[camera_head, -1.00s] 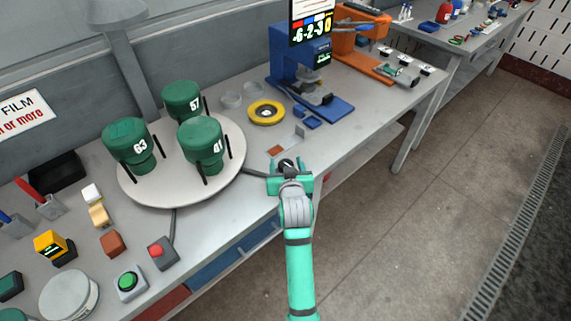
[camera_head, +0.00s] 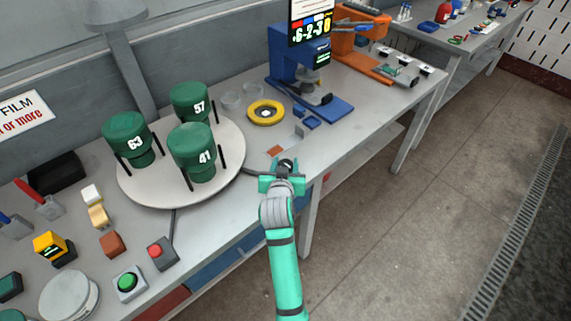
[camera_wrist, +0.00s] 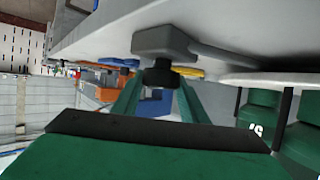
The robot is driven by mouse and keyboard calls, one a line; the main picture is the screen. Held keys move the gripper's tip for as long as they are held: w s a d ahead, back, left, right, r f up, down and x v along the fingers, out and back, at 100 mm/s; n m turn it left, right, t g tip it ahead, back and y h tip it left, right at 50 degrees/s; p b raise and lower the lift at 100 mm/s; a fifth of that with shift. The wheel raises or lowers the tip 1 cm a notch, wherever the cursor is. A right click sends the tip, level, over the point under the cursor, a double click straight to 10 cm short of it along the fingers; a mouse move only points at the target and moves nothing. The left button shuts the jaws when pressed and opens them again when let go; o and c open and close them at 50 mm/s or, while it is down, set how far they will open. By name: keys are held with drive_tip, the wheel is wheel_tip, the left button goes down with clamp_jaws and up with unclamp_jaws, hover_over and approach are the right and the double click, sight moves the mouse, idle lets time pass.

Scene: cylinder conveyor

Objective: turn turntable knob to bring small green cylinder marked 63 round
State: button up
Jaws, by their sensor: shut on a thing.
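A round white turntable (camera_head: 137,193) stands on the bench at left and carries three green cylinders between black posts. The cylinder marked 63 (camera_head: 127,135) is at its left, the one marked 57 (camera_head: 190,101) at the back and the one marked 41 (camera_head: 192,150) at the front right. My gripper (camera_head: 284,172) is at the bench's front edge, right of the turntable. In the wrist view its fingers (camera_wrist: 158,98) are shut on the black knob (camera_wrist: 162,75), which sits on a grey box (camera_wrist: 163,42).
A yellow ring-shaped dish (camera_head: 265,112) and a blue machine (camera_head: 300,70) stand behind my gripper. A red button (camera_head: 157,252) and a green button (camera_head: 128,281) are at the front left. Open floor lies to the right.

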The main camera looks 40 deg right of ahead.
drive_tip(key=m+g+h, duration=0.2)
drive_tip(key=m+g, duration=0.1)
drive_tip(key=shift+w+a, duration=0.15)
drive_tip(key=shift+m+g+h, duration=0.6)
drive_tip(key=shift+m+g, duration=0.4)
drive_tip(key=shift+f+m+g, duration=0.15)
drive_tip(key=shift+m+g, duration=0.15)
drive_tip(key=shift+g, duration=0.1)
drive_tip(key=o, duration=1)
drive_tip(key=v, duration=1)
drive_tip(key=shift+s+a, duration=0.3)
